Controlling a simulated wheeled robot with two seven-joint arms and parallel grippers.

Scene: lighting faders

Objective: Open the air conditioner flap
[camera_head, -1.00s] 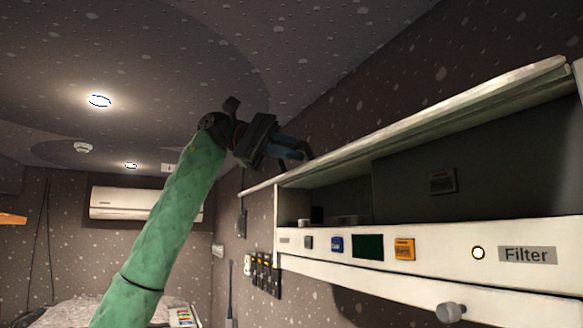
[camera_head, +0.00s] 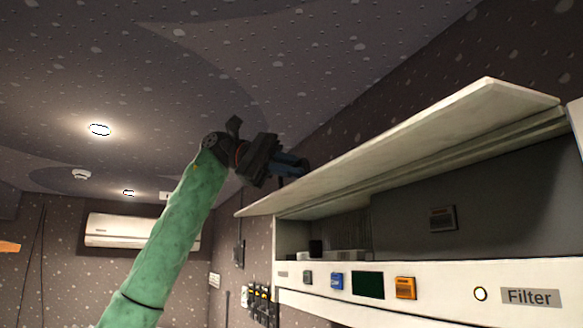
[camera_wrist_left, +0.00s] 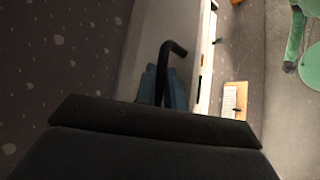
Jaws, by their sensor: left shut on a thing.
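The flap (camera_head: 420,140) is the long white panel along the top of the white wall unit at the right in the head view. It stands raised and tilted outward, with the dark interior (camera_head: 405,215) showing beneath it. The exact contact is partly hidden. In the left wrist view the flap (camera_wrist_left: 150,35) is a pale strip behind the blue-grey fingers (camera_wrist_left: 162,85). My right gripper is out of view.
The unit's front strip holds small coloured panels and a Filter label (camera_head: 530,297). A second white air conditioner (camera_head: 115,228) hangs on the far wall. Dark switches (camera_head: 262,300) sit beneath the unit's far end.

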